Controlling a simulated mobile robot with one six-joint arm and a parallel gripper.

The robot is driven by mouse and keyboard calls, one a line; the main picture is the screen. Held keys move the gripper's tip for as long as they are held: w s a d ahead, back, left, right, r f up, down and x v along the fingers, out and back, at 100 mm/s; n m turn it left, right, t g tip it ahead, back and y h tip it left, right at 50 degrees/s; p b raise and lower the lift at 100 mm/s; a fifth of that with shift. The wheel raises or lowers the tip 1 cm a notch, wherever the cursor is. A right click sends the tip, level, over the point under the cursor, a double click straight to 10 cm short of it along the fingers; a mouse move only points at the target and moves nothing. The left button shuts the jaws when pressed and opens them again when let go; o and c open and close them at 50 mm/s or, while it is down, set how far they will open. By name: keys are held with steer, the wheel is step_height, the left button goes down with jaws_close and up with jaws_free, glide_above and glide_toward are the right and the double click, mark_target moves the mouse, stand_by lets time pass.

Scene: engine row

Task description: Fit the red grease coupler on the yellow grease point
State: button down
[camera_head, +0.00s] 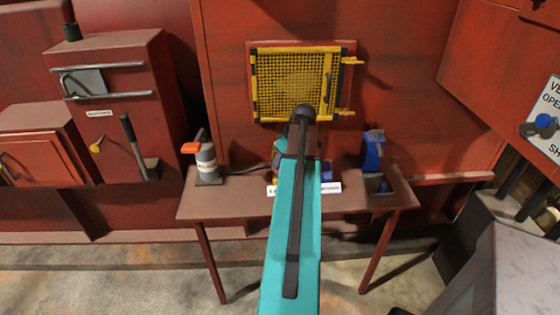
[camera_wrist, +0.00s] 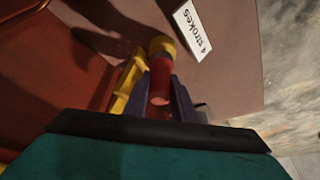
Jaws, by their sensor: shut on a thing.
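The red grease coupler (camera_wrist: 160,76) is in the wrist view, a short red cylinder between the dark purple fingers of my gripper (camera_wrist: 159,92), which is shut on it. A round yellow piece (camera_wrist: 162,45), which looks like the yellow grease point, shows right at the coupler's far end. I cannot tell whether the two are joined or only lined up. In the head view my teal arm hides the coupler, the yellow point and most of the gripper.
A yellow bar (camera_wrist: 126,84) runs close beside the left finger. A "4 strokes" label (camera_wrist: 192,30) lies to the right. On the brown table (camera_head: 240,205) stand a grey pump with an orange top (camera_head: 206,160) and a blue device (camera_head: 372,150). A yellow mesh guard (camera_head: 290,80) is behind.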

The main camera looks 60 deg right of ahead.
steer(key=shift+f+b, duration=0.3)
steer(key=shift+f, duration=0.25)
steer(key=c, duration=1.4)
jaws_free()
steer(key=b+v, duration=0.2)
steer(key=v, duration=1.1)
steer(key=shift+r, duration=0.4)
steer(key=shift+s+r, duration=0.1)
